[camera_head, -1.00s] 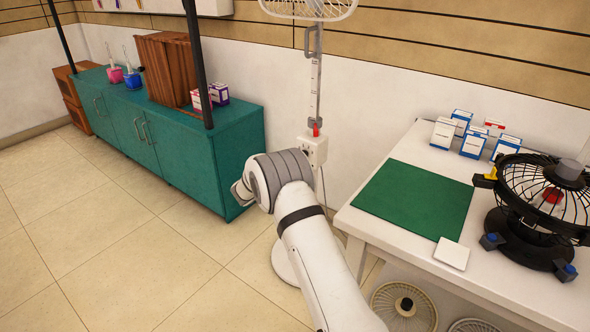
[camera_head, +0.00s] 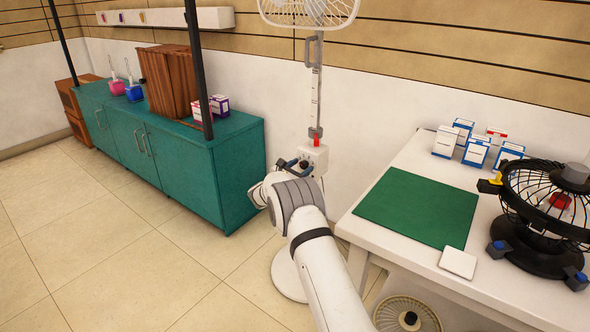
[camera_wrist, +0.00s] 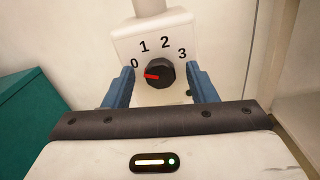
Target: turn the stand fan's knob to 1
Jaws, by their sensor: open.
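The stand fan (camera_head: 316,95) stands against the wall, its white control box (camera_head: 318,157) halfway up the pole. In the wrist view, the box face (camera_wrist: 185,38) carries the marks 0, 1, 2 and 3 in an arc above a round black knob (camera_wrist: 163,78). The knob's red pointer points left, just below the 0. My gripper (camera_wrist: 161,66) is open, with one blue finger on each side of the knob. A gap shows between each finger and the knob. In the head view, my gripper (camera_head: 291,164) is at the box's front left, and the knob is partly hidden by it.
A teal cabinet (camera_head: 190,170) with black posts stands left of the fan. A white table (camera_head: 390,240) to the right bears a green mat (camera_head: 418,207), small boxes and a black fan (camera_head: 540,205). The fan's round base (camera_head: 288,278) rests on the tiled floor.

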